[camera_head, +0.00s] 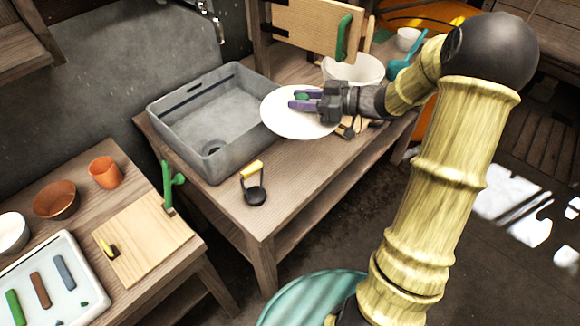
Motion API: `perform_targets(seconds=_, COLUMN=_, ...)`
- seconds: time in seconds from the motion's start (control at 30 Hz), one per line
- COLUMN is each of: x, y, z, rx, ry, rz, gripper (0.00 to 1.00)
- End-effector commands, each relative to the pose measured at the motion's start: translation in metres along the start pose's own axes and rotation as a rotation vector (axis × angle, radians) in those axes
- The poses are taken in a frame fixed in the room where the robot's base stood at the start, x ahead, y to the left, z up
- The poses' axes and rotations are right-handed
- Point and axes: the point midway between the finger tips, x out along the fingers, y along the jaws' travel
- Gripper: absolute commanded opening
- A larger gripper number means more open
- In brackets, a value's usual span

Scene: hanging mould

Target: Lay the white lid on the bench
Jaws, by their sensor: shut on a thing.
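The white lid (285,123) is a round, pale disc over the bench, just right of the grey sink. My gripper (299,101) reaches in from the right with its purple fingers over the lid. It is shut on the lid, with a small green part between the fingers that looks like the lid's knob. The wooden bench (290,180) shows bare wood in front of the lid. I cannot tell whether the lid touches the bench or is a little above it. The gripper hides part of the lid's right side.
The grey sink (170,104) fills the bench's left part. A black tool with a yellow handle (252,180) stands near the front. A white bucket (369,66) stands behind my gripper. A lower table at left holds a cutting board (145,240), a tray and bowls.

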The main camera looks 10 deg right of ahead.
Motion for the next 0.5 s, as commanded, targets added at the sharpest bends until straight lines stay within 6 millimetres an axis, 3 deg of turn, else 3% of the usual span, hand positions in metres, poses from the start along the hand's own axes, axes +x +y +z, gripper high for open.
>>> perform_targets(seconds=0.17, x=0.005, y=0.0, z=0.025, rx=0.006, ry=0.001, rz=-0.001, gripper=0.06)
perform_targets(seconds=0.5, x=0.02, y=0.0, z=0.097, rx=0.008, ry=0.002, rz=0.0, gripper=0.06)
